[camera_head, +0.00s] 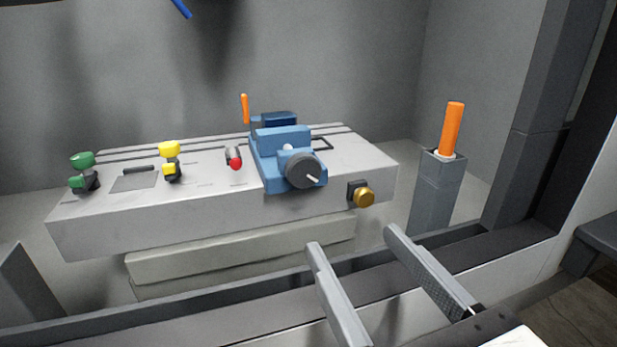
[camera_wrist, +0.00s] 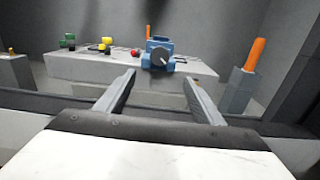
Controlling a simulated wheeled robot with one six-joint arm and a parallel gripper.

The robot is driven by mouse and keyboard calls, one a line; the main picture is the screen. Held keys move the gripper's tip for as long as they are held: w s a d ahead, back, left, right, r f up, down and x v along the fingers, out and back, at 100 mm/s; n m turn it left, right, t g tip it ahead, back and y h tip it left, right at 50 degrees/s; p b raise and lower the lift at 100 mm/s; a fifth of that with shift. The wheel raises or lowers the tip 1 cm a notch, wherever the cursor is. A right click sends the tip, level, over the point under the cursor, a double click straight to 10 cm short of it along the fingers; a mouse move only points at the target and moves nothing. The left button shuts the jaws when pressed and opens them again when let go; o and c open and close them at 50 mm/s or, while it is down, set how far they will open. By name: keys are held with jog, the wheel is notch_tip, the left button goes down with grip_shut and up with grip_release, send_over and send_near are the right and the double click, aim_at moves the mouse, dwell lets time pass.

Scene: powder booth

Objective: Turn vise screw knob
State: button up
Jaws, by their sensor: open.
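A blue vise (camera_head: 280,140) stands on the right half of a grey bench. Its dark round screw knob (camera_head: 303,171) with a light pin faces the front. In the wrist view the vise (camera_wrist: 158,46) and its knob (camera_wrist: 157,61) show beyond the fingers, at upper centre. My gripper (camera_head: 350,238) is open and empty, in front of the bench and below the knob in the head view. It also shows in the wrist view (camera_wrist: 160,76) with its two grey fingers wide apart. Nothing touches the knob.
The bench (camera_head: 200,215) carries green (camera_head: 84,172), yellow (camera_head: 170,160) and red (camera_head: 235,158) fittings. A brass knob (camera_head: 363,196) sits on its front face. An orange handle (camera_head: 452,130) stands in a grey post at right. A dark sill (camera_head: 240,300) runs between me and the bench.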

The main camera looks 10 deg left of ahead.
aim_at(306, 174)
jog(key=n, duration=0.3)
jog(key=shift+a, duration=0.1)
jog(key=shift+x, duration=8.65)
jog(key=shift+r, duration=0.1)
jog(key=c, duration=1.1)
